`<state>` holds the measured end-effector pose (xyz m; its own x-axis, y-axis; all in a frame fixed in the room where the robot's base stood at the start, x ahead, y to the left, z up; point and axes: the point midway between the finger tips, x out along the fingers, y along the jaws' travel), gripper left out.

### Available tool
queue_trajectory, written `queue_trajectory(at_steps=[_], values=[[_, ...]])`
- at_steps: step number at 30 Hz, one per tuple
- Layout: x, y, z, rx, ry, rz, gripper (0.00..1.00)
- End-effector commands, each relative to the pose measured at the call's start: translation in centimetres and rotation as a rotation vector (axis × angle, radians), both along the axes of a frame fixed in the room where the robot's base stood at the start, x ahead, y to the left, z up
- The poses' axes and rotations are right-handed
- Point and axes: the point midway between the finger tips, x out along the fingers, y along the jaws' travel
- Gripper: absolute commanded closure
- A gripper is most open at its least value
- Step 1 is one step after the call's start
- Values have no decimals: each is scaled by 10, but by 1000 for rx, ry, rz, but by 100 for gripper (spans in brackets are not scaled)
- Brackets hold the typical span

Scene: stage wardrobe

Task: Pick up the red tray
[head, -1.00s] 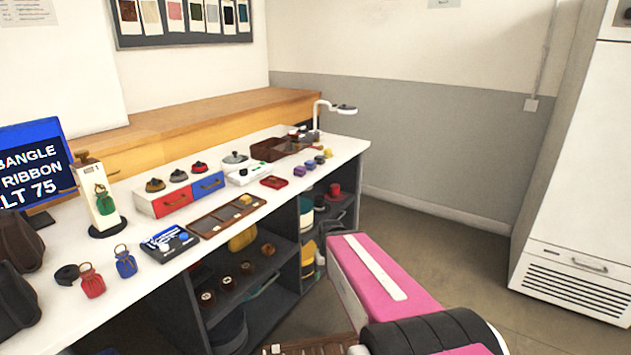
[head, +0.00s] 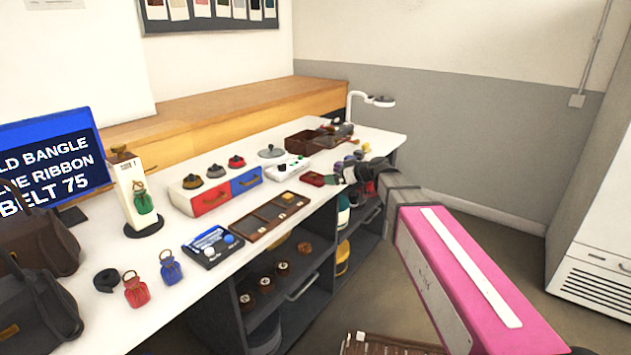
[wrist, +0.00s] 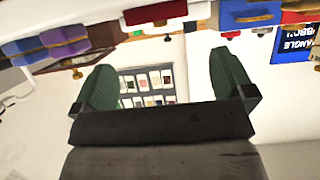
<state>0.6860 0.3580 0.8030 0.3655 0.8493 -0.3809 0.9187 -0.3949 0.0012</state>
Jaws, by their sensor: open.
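The red tray (head: 312,179) is a small dark-red item on the white table, near its right part. In the wrist view the red tray (wrist: 155,13) shows at the top middle, above and beyond the fingertips. My gripper (head: 342,173) is just right of the tray in the head view, with a visible gap. In the wrist view my gripper (wrist: 162,64) has its two green fingers spread wide with nothing between them. In the head view my gripper and wrist hide part of the small blocks behind.
Left of the tray stand a white device (head: 288,167) and a red-and-blue drawer unit (head: 214,192). A brown box (head: 303,141) and a lamp (head: 372,100) are behind. A divided wooden tray (head: 268,220) lies in front. Purple blocks (wrist: 62,35) are close in the wrist view.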

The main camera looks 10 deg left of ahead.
Motion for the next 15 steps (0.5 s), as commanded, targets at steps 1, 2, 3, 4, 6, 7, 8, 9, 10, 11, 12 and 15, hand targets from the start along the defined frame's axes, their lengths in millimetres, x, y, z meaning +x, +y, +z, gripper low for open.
queue_trajectory(at_steps=[1, 2, 3, 4, 6, 7, 8, 9, 10, 11, 12, 15], values=[[3, 5, -1, 1, -1, 1, 0], [4, 7, -3, 1, -1, 1, 0], [6, 11, -5, 0, 0, 2, 0], [8, 15, -7, 0, 0, 2, 0], [12, 25, -11, -1, 1, 2, 0], [14, 29, -13, -1, 1, 2, 0], [16, 32, -14, -1, 1, 2, 0], [18, 37, -16, -1, 1, 2, 0], [19, 39, -18, -1, 1, 1, 0], [19, 41, -18, -1, 1, 1, 0], [20, 44, -20, -1, 0, 0, 0], [22, 47, -21, -1, 0, 0, 0]])
